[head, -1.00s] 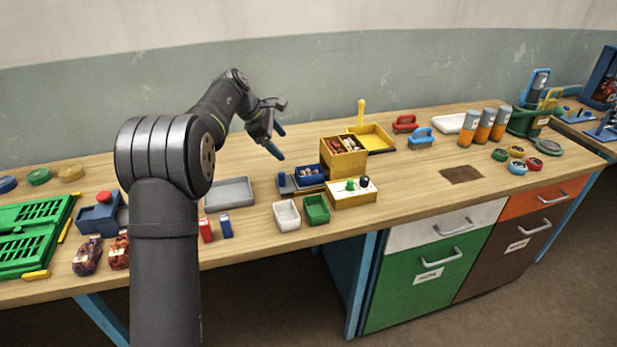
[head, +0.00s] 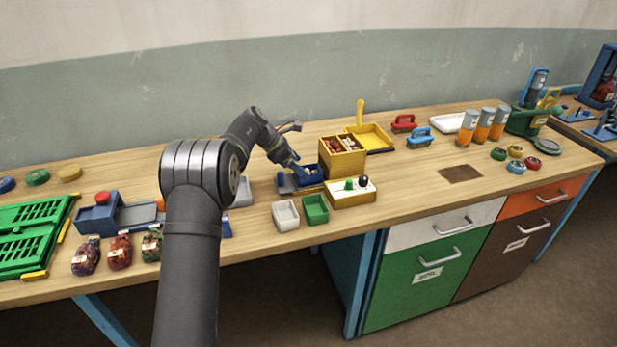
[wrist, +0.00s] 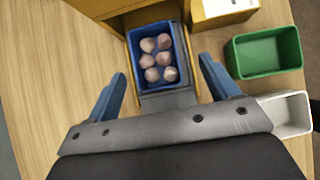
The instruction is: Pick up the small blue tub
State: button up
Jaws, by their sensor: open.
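The small blue tub (head: 313,181) holds several pinkish round pieces. In the wrist view my gripper (wrist: 165,78) is open and empty. Its blue fingers are spread wide, one to each side of the tub's near end, apart from it.
A green tub (head: 316,209) and a white tub (head: 286,215) stand in front, toward the table edge. A low yellow-and-white box (head: 351,196) with small knobs is at the right. Several filled sacks (head: 119,252) lie at the front left.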

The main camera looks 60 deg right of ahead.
aim_at(309, 171)
jog(key=shift+d+x, duration=0.15)
jog(key=shift+x, duration=1.2)
jog(key=shift+d+x, duration=0.15)
jog(key=shift+x, duration=1.25)
jog(key=shift+w+r, duration=0.1)
jog(key=shift+r, duration=0.05)
jog(key=c, duration=1.2)
jog(key=shift+c, duration=0.2)
